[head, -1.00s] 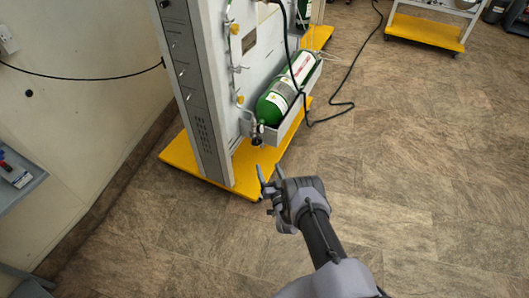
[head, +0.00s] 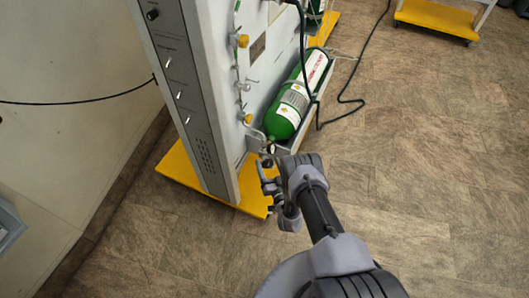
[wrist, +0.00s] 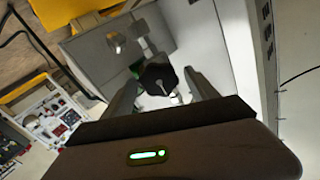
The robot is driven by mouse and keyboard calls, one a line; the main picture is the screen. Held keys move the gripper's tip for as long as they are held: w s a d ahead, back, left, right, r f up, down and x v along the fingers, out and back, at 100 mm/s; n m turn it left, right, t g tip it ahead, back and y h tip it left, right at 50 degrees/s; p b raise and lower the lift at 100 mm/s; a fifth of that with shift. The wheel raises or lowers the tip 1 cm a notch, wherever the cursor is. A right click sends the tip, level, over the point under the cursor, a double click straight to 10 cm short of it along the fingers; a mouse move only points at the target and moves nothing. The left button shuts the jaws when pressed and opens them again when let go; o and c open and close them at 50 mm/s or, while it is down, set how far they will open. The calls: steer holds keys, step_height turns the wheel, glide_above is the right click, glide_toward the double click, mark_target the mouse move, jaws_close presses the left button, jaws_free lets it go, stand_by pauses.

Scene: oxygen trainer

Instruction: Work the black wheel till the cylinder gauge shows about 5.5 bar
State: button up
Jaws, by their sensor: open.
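The green cylinder (head: 290,110) lies slanted in a grey tray on the side of the trainer, its valve end toward me. The black wheel (wrist: 158,77) shows in the wrist view between the two fingers of my gripper (wrist: 160,93), with a small pale mark on its face. My gripper is open, with a finger on either side of the wheel; I cannot tell whether they touch it. In the head view my gripper (head: 266,182) is just below the valve end and partly hides it. I cannot read the cylinder gauge in either view.
The grey trainer panel (head: 190,95) stands on a yellow base (head: 178,167), close to my gripper. A black hose (head: 319,112) hangs beside the cylinder onto the floor. Another yellow wheeled base (head: 432,18) stands at the upper right. The brown floor (head: 430,150) to the right is mostly clear.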

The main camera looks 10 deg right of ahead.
steer(key=shift+w, duration=0.25)
steer(key=shift+s, duration=0.1)
steer(key=shift+c, duration=0.8)
steer(key=c, duration=1.2)
steer(key=shift+r, duration=0.1)
